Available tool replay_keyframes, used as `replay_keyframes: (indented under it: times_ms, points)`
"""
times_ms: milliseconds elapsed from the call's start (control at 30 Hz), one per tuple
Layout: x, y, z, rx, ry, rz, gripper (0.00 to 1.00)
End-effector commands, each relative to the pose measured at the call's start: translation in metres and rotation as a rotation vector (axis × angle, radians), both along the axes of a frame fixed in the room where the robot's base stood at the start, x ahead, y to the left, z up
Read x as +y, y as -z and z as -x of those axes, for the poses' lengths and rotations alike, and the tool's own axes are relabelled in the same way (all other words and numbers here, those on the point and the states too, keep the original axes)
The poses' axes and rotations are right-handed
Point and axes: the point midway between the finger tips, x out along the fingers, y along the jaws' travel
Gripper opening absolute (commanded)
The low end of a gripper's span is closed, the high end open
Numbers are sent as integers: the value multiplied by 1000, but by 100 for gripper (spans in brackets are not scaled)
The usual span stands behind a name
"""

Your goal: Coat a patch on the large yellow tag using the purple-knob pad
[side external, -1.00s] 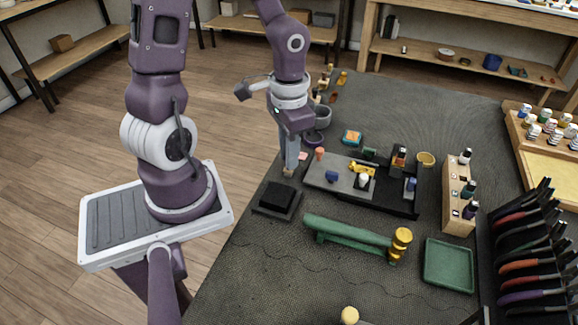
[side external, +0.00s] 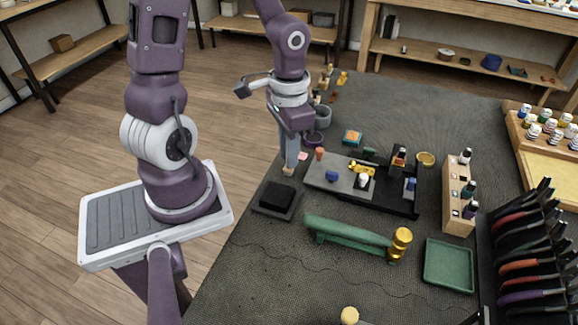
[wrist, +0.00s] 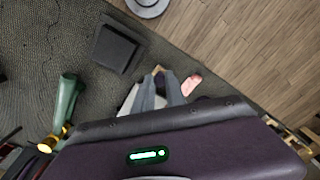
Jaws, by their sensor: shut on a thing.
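My gripper (side external: 289,166) points down near the left edge of the dark mat, beyond the black pad. Its fingers are shut on a small tan block (side external: 288,171), which shows just past the fingertips in the wrist view (wrist: 159,70). Any knob on the block is hidden between the fingers, so I cannot confirm its colour. I cannot tell whether the block touches the mat. A small yellow piece (side external: 361,168) lies on the grey plate to the right; I cannot tell whether it is the large yellow tag. A pink flat piece (wrist: 192,84) lies beside the fingers.
The square black pad (side external: 277,195) lies in front of the gripper. The grey plate (side external: 325,174) with small tools stands to the right. A green bar tool (side external: 345,233) and a green tray (side external: 449,264) are nearer. A purple cup (side external: 314,139) stands behind.

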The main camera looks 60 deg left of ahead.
Motion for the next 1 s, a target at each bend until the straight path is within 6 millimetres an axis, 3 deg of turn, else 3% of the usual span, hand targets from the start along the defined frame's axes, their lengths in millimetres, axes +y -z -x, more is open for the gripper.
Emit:
replay_keyframes:
  times_ms: [500,1000]
  points:
    - [0,-55,0,-2,-1,-2,0]
    - [0,-56,0,-1,1,0,0]
